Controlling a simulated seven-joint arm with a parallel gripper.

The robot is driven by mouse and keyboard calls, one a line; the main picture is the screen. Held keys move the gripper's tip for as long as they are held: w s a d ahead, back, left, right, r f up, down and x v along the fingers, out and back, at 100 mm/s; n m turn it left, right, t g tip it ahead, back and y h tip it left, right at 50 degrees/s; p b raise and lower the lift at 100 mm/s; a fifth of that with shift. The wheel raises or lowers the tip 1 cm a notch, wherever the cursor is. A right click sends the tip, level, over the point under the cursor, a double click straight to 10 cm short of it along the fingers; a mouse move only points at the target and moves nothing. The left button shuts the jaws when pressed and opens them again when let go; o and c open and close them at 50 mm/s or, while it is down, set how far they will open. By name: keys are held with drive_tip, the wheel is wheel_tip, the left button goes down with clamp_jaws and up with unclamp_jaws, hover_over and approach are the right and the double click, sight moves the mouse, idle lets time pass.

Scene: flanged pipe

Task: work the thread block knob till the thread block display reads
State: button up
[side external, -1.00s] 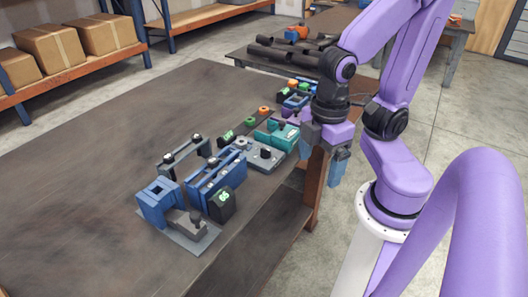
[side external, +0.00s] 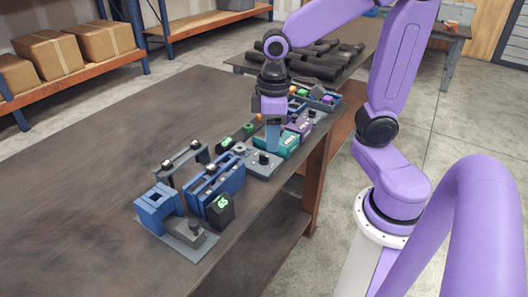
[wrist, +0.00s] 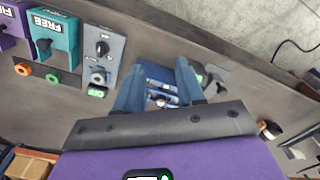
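A grey block with a black knob (side external: 263,158) sits on the bench beside a teal block (side external: 285,142). In the wrist view the black knob (wrist: 103,47) stands on the grey block's plate, left of my fingers. A small green display (wrist: 96,92) lies below it; its reading is too small to make out. I cannot tell for certain which piece is the thread block. My gripper (wrist: 160,75) is open and empty, its blue fingers spread. In the side view my gripper (side external: 272,148) hangs above the row, near the grey and teal blocks.
Blue slotted blocks (side external: 217,185), a dark box with a green display (side external: 221,207) and a grey-based blue fixture (side external: 158,208) stand nearer. A purple block (side external: 300,126) is farther along. The left of the bench is clear; its edge lies to the right.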

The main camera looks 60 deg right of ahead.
drive_tip(key=w+d+m, duration=0.3)
drive_tip(key=w+d, duration=0.2)
drive_tip(key=w, duration=0.1)
drive_tip(key=m, duration=0.3)
approach(264, 155)
wheel_tip(264, 155, down, 9)
drive_tip(key=shift+w+a+r, duration=0.1)
drive_tip(key=shift+r, duration=0.05)
idle(0.4)
clamp_jaws()
